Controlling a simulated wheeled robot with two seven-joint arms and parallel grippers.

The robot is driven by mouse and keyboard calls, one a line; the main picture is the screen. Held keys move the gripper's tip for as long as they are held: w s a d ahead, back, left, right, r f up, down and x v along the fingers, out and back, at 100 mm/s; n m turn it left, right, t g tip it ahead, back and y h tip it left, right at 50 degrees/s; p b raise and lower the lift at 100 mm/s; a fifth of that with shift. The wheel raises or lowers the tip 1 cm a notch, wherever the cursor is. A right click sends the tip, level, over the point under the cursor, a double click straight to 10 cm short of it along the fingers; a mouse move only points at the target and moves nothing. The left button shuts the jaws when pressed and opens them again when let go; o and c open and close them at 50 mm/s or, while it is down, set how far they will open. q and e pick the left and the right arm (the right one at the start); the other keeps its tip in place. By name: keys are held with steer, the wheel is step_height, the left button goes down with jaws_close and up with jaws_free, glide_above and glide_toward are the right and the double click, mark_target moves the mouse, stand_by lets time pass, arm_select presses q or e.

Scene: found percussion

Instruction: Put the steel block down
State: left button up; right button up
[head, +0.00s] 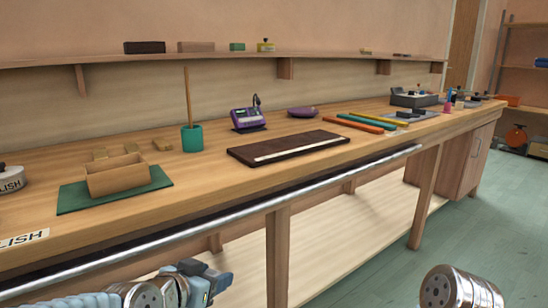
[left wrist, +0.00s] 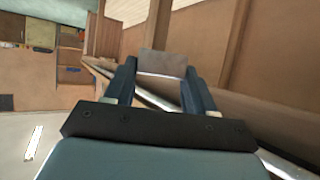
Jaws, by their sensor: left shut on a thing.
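The steel block (left wrist: 163,63) shows in the left wrist view as a plain grey-brown rectangular piece between the two fingertips. My left gripper (head: 207,280) is shut on it; its two dark fingers grip the block's sides in the left wrist view. In the head view this gripper is low, in front of the workbench (head: 90,226) and below its top edge. I cannot make out the block there. Part of my right arm shows at the bottom right of the head view, but its gripper is out of the picture.
A metal rail (head: 330,172) runs along the bench's front edge. On top are an open cardboard box (head: 118,181) on a green mat (head: 72,199), a teal cup (head: 192,138), a purple device (head: 246,119), a dark board (head: 300,138) and coloured bars (head: 360,124). Bare wood lies between them.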

arm_select(q)
steer(key=w+a+f+n+y, duration=0.2)
steer(key=w+a+f, duration=0.1)
steer(key=f, duration=0.8)
steer(key=w+a+f+n+t+y, duration=0.1)
steer(key=w+a+f+n+y, duration=0.1)
steer(key=f, duration=1)
steer(key=shift+w+a+f+n+y, duration=0.3)
steer(key=shift+w+a+y, duration=0.15)
steer(key=shift+a, duration=0.75)
steer(key=shift+s+a, duration=0.1)
